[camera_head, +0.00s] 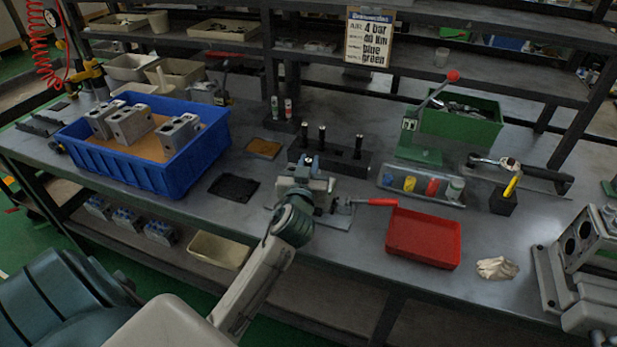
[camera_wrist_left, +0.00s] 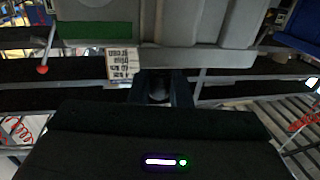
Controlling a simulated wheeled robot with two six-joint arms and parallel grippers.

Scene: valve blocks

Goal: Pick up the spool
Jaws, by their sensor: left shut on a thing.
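My left gripper (camera_head: 312,180) is over the middle of the bench, in front of a black rack (camera_head: 345,163). Black upright spools (camera_head: 358,146) stand in the rack, with a gap between the middle one and the right one. In the left wrist view the jaws are shut on a small dark thing (camera_wrist_left: 157,87), apparently a spool. Its ends are mostly hidden by the fingers, and the head view hides it behind the gripper. A grey metal block (camera_wrist_left: 160,28) fills the top of the wrist view. My right gripper is not in view.
A blue crate (camera_head: 185,168) with grey valve blocks stands at the left. A red tray (camera_head: 423,238) lies right of the gripper, with a red-handled clamp beside it. A green press (camera_head: 420,150) and a tray of coloured bottles (camera_head: 388,180) are behind.

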